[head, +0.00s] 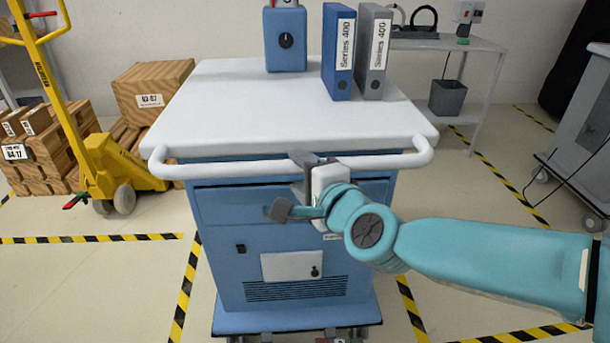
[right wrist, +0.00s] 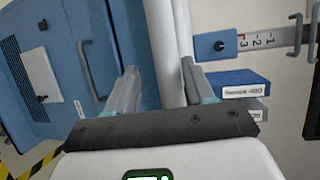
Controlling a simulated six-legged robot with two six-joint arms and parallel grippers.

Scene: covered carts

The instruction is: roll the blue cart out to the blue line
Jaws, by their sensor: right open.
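The blue cart (head: 222,262) stands in the middle of the head view, with a white top (head: 235,105) and a white handle bar (head: 230,169) along its near edge. My right gripper (head: 291,186) is open at the middle of this bar, in front of the drawer. In the right wrist view the bar (right wrist: 167,45) runs between the two open fingers (right wrist: 160,88). I cannot tell whether either finger touches it. The cart's blue front (right wrist: 75,45) is to the left there. My left gripper is not in view. I see no blue line on the floor.
On the cart top are a blue box with a dial (head: 285,42), a blue binder (head: 338,55) and a grey binder (head: 372,60). A yellow pallet jack (head: 110,165) and wooden crates (head: 40,150) stand left. A grey cart (head: 585,135) is right. Yellow-black tape (head: 90,239) marks open floor.

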